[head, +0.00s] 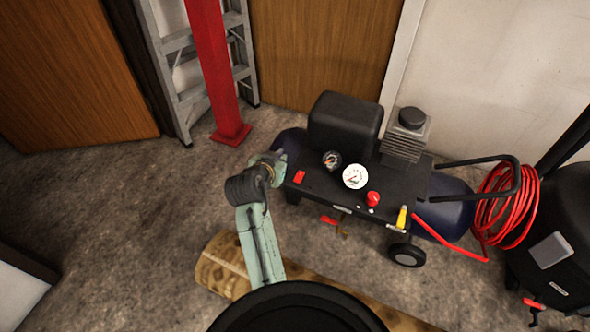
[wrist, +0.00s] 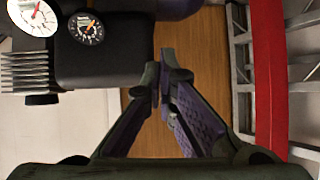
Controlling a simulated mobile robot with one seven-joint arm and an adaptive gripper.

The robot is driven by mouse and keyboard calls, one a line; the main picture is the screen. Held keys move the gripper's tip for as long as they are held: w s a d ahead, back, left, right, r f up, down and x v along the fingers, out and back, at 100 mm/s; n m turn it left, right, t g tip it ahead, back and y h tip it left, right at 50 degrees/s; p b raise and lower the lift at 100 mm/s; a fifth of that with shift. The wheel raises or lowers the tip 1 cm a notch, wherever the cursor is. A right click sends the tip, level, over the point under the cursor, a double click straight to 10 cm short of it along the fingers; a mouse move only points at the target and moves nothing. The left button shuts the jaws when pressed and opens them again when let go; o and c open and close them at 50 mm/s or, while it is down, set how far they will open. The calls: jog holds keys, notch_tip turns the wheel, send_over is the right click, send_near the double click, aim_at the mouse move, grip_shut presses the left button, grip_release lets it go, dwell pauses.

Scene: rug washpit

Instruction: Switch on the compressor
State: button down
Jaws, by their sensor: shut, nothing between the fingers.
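The compressor (head: 320,186) stands on the floor right of centre in the head view, with a black panel over a dark blue tank. A small red switch (head: 299,176) sits at the panel's left end. Two round gauges (head: 356,176) and a red knob (head: 373,198) lie to its right. My gripper (head: 279,160) is just left of the red switch, by the tank's left end; I cannot tell if it touches anything. In the wrist view my gripper (wrist: 163,78) has its fingertips together and empty. The gauges (wrist: 86,28) show there at upper left; the red switch does not show.
A red post (head: 212,65) and a ladder (head: 187,95) stand behind, left of the compressor. A rolled rug (head: 222,265) lies in front, below my arm. A coiled red hose (head: 508,205) and a black tank (head: 562,245) are at right. The floor at left is clear.

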jog(key=shift+m+g+h, duration=0.3)
jog(key=shift+g+h, duration=0.2)
jog(key=shift+g, duration=0.1)
jog(key=d+f, duration=0.1)
jog(key=s+d+f, duration=0.1)
jog(key=d+f, duration=0.1)
jog(key=shift+s+f, duration=0.1)
jog(key=shift+s, duration=0.1)
jog(key=shift+w, duration=0.1)
send_over(301, 176)
jog(key=s, duration=0.1)
jog(key=f, duration=0.5)
jog(key=shift+s+a+f, duration=0.15)
jog(key=shift+a+f, duration=0.1)
jog(key=f, duration=0.1)
jog(key=w+f, duration=0.1)
jog(key=f, duration=0.1)
jog(key=shift+d+f, duration=0.2)
jog(key=shift+f, duration=0.5)
